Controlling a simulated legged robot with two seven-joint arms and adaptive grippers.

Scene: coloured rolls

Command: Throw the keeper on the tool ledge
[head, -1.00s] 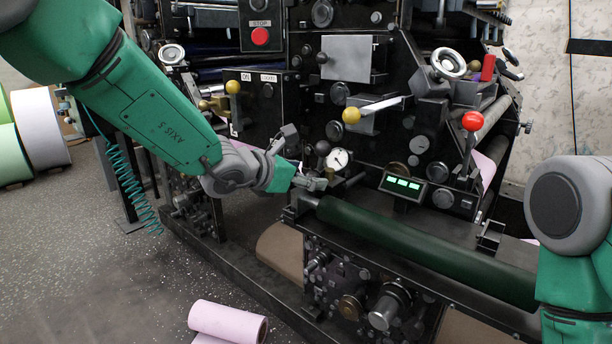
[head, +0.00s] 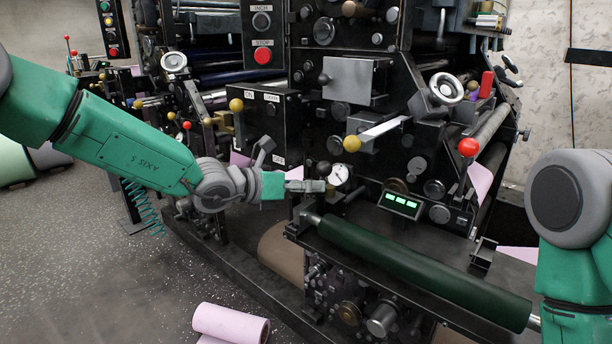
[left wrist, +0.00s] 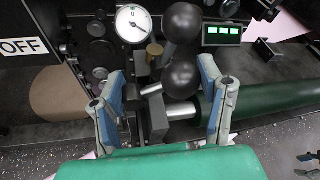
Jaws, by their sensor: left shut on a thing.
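My left gripper (head: 308,186) is at the left end of the dark green roll (head: 420,270), beside the white gauge (head: 339,175). In the left wrist view its two blue-grey fingers (left wrist: 163,108) stand either side of a black ball knob (left wrist: 183,78) on a short metal rod, which I take for the keeper's handle. A dark block (left wrist: 155,118) by the roll's shaft sits between the fingers. Exact finger contact is hard to see. A second black ball (left wrist: 183,22) is just beyond. Grey finger-like parts (left wrist: 306,158) at the lower right may be my right gripper.
The press ledge (head: 390,284) runs along under the green roll, with a bracket (head: 483,253) near its right. A lit green display (head: 401,204) and a red-knobbed lever (head: 468,147) are behind. A pink roll (head: 231,323) lies on the floor.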

